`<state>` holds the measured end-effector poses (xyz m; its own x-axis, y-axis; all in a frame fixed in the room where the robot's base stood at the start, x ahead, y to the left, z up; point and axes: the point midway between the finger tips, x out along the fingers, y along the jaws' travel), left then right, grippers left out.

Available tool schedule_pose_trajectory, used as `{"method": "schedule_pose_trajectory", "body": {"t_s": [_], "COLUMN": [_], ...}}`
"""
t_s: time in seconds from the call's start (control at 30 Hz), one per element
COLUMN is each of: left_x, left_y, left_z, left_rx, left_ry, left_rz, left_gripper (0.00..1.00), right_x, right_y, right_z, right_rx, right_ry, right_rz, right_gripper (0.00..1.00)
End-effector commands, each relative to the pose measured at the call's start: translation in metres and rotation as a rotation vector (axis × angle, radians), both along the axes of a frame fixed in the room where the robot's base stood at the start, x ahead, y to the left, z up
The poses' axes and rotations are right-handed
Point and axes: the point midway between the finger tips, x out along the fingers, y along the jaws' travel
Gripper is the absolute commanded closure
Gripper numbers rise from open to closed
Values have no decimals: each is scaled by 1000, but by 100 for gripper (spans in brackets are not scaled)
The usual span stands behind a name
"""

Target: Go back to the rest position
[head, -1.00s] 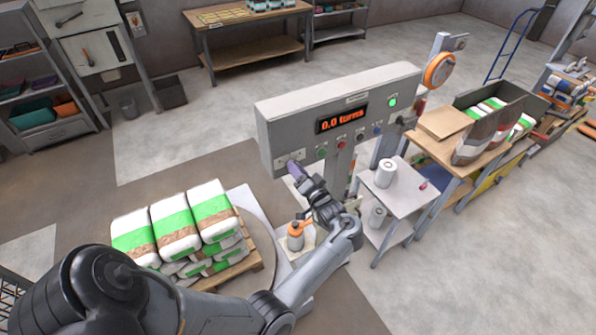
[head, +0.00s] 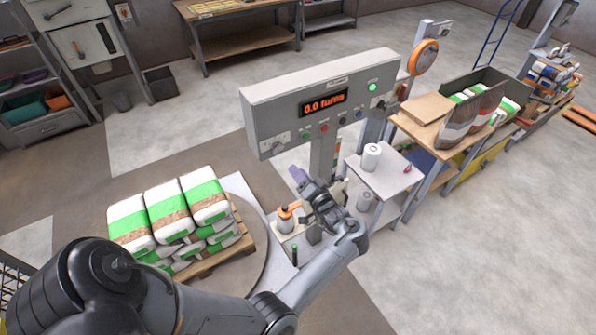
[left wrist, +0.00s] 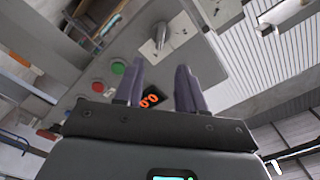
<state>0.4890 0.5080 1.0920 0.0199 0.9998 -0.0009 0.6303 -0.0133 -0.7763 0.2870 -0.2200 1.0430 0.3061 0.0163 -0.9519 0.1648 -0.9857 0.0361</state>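My left gripper (head: 299,177) is below the front of the grey control panel (head: 265,110), clear of it in the head view. In the left wrist view its two purple-grey fingers (left wrist: 162,88) stand apart with nothing between them. The panel also shows beyond them in the left wrist view (left wrist: 110,58), with a switch knob (left wrist: 161,36) and round buttons. The panel display (head: 324,102) reads "0.0 turns" and a green lamp (head: 373,87) is lit. My right gripper is not in view.
A pallet (head: 215,262) of white and green bags (head: 165,212) stands at the left on a round turntable. An orange-topped device (head: 286,220) sits close to my left gripper. A small table (head: 388,182) with white rolls is to the right. Open floor lies at lower right.

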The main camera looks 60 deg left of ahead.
Motion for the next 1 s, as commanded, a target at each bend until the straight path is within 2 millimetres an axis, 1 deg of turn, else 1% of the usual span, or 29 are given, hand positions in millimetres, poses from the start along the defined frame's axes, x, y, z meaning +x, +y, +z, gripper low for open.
{"method": "schedule_pose_trajectory", "body": {"t_s": [0.37,0.47,0.57,0.67,0.7,0.8,0.87,0.9,0.97,1.0], "left_x": [0,-6,-23,-55,-70,-102,-111,-114,-111,-107], "left_y": [0,0,3,11,15,28,32,33,27,17], "left_z": [-1,-8,-26,-54,-61,-65,-66,-69,-73,-76], "left_rx": [0,0,6,32,53,121,128,109,52,-8], "left_ry": [1,16,62,146,176,213,212,199,164,139], "left_rz": [0,0,2,-2,-7,-60,-135,-201,-323,-415], "left_gripper": [61,61,61,61,61,61,61,61,61,61], "right_x": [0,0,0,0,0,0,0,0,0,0], "right_y": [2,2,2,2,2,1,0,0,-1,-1], "right_z": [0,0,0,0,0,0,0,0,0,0], "right_rx": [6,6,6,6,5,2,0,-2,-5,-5], "right_ry": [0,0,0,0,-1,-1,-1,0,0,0], "right_rz": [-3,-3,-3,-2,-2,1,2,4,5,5], "right_gripper": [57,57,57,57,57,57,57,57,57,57]}}
